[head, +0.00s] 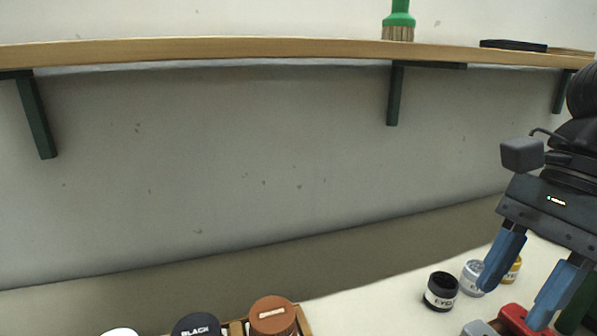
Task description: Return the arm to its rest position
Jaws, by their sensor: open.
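My gripper (520,290) is at the right side of the head view, with its two blue fingers pointing down and spread apart. Nothing is between the fingertips that I can make out as held. The fingers hang above the white surface, in front of several small jars and close to a red object (514,318) at the bottom edge. I cannot tell whether a fingertip touches the red object. The rest of my arm is mostly outside the picture on the right.
A black-lidded jar (441,291) and a grey-white jar (472,277) stand left of my gripper. A wooden tray (304,322) holds a brown-lidded tin (272,316) and a black-lidded tin (196,325). A wooden shelf (230,49) with a green brush (399,20) spans the wall above.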

